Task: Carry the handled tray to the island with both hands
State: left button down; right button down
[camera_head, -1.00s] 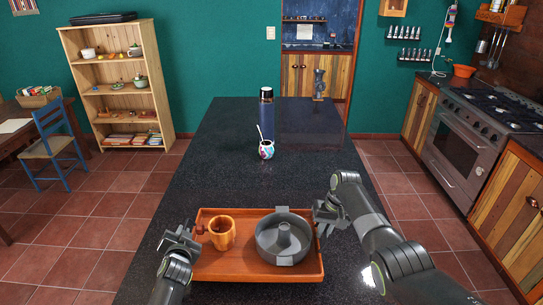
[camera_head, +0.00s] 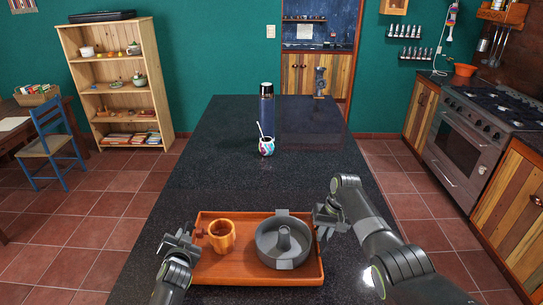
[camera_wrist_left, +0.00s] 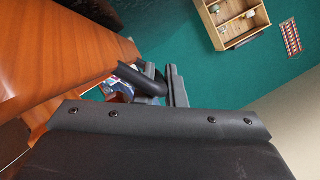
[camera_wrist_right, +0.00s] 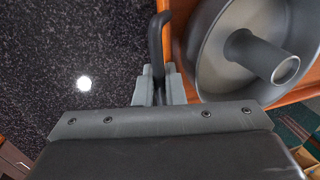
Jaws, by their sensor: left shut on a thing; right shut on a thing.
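The orange-brown wooden tray (camera_head: 235,273) is at the near end of the dark island (camera_head: 235,175); I cannot tell whether it touches the top. A wooden mug (camera_head: 222,237) stands on its left side and a grey ring-shaped pan (camera_head: 284,240) on its right; the pan also shows in the right wrist view (camera_wrist_right: 215,60). My left gripper (camera_head: 190,238) is shut on the tray's left handle (camera_wrist_left: 124,80). My right gripper (camera_head: 322,215) is shut on the dark right handle (camera_wrist_right: 155,45).
A painted gourd cup with a straw (camera_head: 266,146) and a dark bottle (camera_head: 267,105) stand farther back on the island. The surface between them and the tray is clear. A stove (camera_head: 470,140) is at the right, a blue chair (camera_head: 52,145) at the left.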

pick_arm(q)
jog(key=shift+f+b, duration=0.55)
jog(key=shift+f, duration=0.05)
pick_arm(e)
jog(key=shift+f, duration=0.6)
pick_arm(q)
jog(key=c, duration=1.9)
grip_release()
jog(key=shift+f, duration=0.15)
jog(key=shift+c, duration=0.2)
pick_arm(e)
jog(key=c, duration=1.9)
grip_release()
jog(key=shift+d+f, duration=0.1)
jog(key=shift+c, duration=0.2)
pick_arm(q)
jog(key=o, duration=0.4)
pick_arm(e)
jog(key=o, duration=0.4)
pick_arm(q)
jog(key=shift+o, duration=0.2)
jog(key=shift+s, duration=0.1)
pick_arm(e)
jog(key=shift+s, duration=0.15)
pick_arm(q)
jog(key=shift+s, duration=0.1)
